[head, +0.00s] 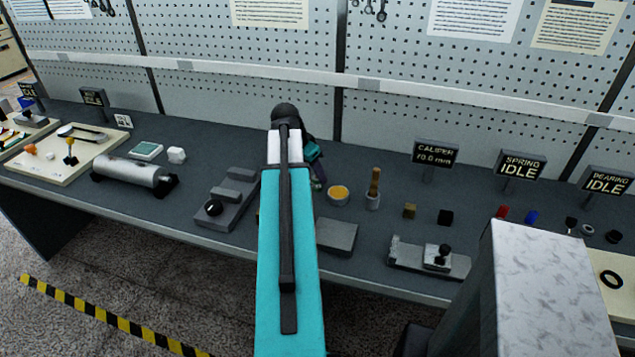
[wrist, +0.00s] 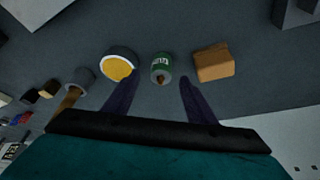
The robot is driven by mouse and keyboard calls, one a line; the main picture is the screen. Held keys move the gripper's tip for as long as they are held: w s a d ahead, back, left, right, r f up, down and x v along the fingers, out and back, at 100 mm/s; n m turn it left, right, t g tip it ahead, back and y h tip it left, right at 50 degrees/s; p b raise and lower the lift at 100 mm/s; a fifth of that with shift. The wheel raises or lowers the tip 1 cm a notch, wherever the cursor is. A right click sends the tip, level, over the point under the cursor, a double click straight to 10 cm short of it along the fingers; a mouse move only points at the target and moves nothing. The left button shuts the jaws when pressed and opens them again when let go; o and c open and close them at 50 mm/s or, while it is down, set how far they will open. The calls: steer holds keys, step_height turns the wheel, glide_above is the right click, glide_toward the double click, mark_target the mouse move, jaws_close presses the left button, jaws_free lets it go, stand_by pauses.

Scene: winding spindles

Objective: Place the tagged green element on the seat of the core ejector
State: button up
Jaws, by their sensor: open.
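The green element (wrist: 161,70) is a short green cylinder with a white tag on its side and a brownish centre at its near end. In the wrist view it lies between and just beyond the fingertips of my gripper (wrist: 160,82). The gripper is open, with a dark finger on either side and nothing held. In the head view my arm hides most of the gripper; a bit of green shows beside it (head: 318,185). No label marks the core ejector; a grey device with a black knob (head: 228,198) stands left of my arm, but I cannot tell if it is the ejector.
A cup with yellow contents (wrist: 118,66) is close left of the green element, and a brown block (wrist: 213,62) close right. A grey holder with a brown stick (head: 373,190) stands farther right in the head view. A grey plate (head: 337,235) lies near the front edge.

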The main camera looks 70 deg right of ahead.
stand_by(0.3)
steer(key=shift+p+x, duration=0.7)
steer(key=shift+x, duration=0.45)
steer(key=shift+d+p+x, duration=0.2)
steer(key=shift+p+x, duration=0.2)
steer(key=shift+x, duration=1.05)
steer(key=shift+c, duration=0.4)
steer(key=c, duration=1.1)
steer(key=shift+r, duration=0.25)
steer(key=shift+c, duration=0.2)
step_height(320, 180, up, 10)
steer(key=b, duration=0.2)
steer(key=shift+f+b, duration=0.2)
steer(key=shift+b, duration=0.15)
